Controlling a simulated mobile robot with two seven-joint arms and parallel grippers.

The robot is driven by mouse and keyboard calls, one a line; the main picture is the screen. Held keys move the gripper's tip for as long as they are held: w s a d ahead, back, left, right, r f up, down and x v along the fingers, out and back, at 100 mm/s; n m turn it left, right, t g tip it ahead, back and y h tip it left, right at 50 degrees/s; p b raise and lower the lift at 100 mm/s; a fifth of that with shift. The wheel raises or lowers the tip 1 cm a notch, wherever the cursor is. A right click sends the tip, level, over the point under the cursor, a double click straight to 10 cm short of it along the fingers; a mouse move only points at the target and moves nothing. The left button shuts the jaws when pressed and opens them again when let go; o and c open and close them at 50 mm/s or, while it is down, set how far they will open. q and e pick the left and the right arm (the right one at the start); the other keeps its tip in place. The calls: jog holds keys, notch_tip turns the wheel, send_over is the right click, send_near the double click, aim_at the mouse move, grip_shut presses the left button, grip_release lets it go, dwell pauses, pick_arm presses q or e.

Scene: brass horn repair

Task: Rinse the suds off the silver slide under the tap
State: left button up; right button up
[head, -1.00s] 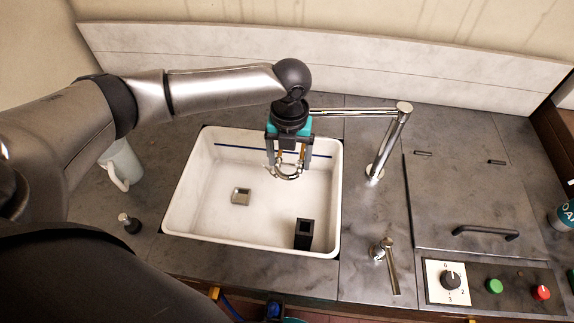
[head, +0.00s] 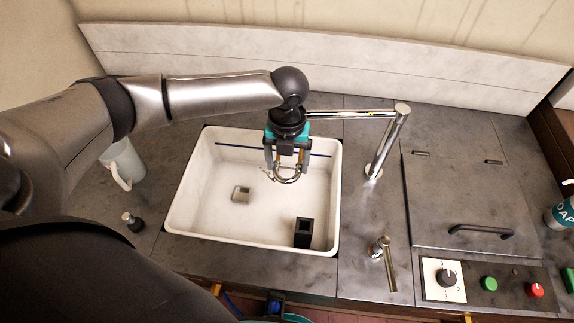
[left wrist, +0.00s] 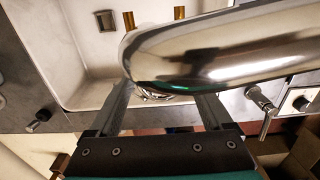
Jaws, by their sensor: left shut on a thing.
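My left gripper (head: 286,169) is over the white sink basin (head: 190,190), pointing down and shut on the silver slide (head: 287,179). The slide's shiny curved bow hangs between the fingers, with brass-coloured parts above it. The chrome tap (head: 383,145) stands right of the basin, its spout (head: 350,113) reaching left to my gripper. The spout's end is hidden behind my wrist. In the left wrist view the spout (left wrist: 220,60) crosses close to the camera and covers most of the slide. I cannot make out running water or suds on the slide. My right gripper is not in view.
A small metal block (head: 241,194) and a black square holder (head: 303,233) are in the basin. A tap lever (head: 382,255) is at the front right. A white jug (head: 122,160) stands left. A lidded panel (head: 460,200) and control knobs (head: 446,278) are right.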

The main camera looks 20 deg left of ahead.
pick_arm(q)
jog(key=shift+s+d+p, duration=0.1)
jog(key=shift+d+p, duration=0.35)
jog(key=shift+d, duration=0.95)
jog(key=shift+s+d+p, duration=0.15)
jog(key=shift+d+p, duration=0.3)
jog(key=shift+d, duration=2.15)
jog(key=d+r+p, duration=0.4)
jog(key=d, duration=0.1)
